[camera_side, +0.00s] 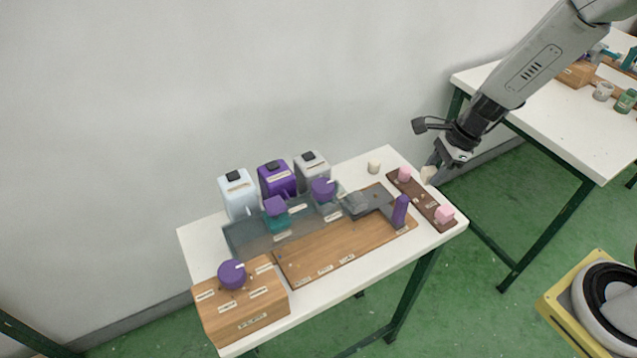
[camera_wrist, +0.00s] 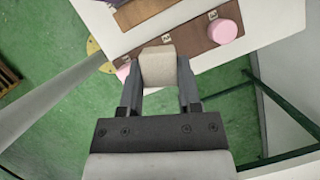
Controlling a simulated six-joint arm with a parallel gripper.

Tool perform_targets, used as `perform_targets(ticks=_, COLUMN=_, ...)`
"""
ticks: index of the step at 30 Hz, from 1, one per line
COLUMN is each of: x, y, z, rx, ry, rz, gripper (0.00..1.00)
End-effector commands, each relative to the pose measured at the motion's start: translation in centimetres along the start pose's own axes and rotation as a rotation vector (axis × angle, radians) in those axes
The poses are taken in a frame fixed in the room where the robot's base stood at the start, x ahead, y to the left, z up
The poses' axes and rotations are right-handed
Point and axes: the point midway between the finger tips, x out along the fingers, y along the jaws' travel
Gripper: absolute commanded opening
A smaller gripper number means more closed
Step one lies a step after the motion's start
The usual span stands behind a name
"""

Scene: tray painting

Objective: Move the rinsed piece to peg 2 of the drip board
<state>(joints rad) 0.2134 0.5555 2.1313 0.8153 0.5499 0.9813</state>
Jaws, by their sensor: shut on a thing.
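A cream block-like piece (camera_side: 428,174) is held between the fingers of my gripper (camera_side: 432,168). In the wrist view the piece (camera_wrist: 158,68) sits squarely between the two fingertips (camera_wrist: 158,84). The dark brown drip board (camera_side: 422,198) lies along the right end of the white table; it also shows in the wrist view (camera_wrist: 189,42). One pink piece (camera_side: 404,174) is at its far end and another pink piece (camera_side: 445,214) at its near end. The held piece appears near the board's far half; its height above the board is unclear. It hides part of the board in the wrist view.
A small cream cylinder (camera_side: 374,166) stands on the table left of the drip board. Purple, white and grey containers stand behind. A wooden block (camera_side: 240,310) is at the front left.

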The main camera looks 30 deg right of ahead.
Motion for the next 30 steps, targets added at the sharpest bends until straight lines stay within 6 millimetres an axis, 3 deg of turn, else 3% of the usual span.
perform_targets(ticks=7, x=0.9, y=-1.3, z=-1.4, rx=0.039, ry=0.002, rz=-0.016, gripper=0.0)
perform_targets(ticks=19, x=1.2, y=-1.3, z=-1.6, rx=0.041, ry=0.002, rz=-0.016, gripper=0.0)
perform_targets(ticks=30, x=3.1, y=-1.3, z=-2.3, rx=0.041, ry=0.003, rz=-0.016, gripper=0.0)
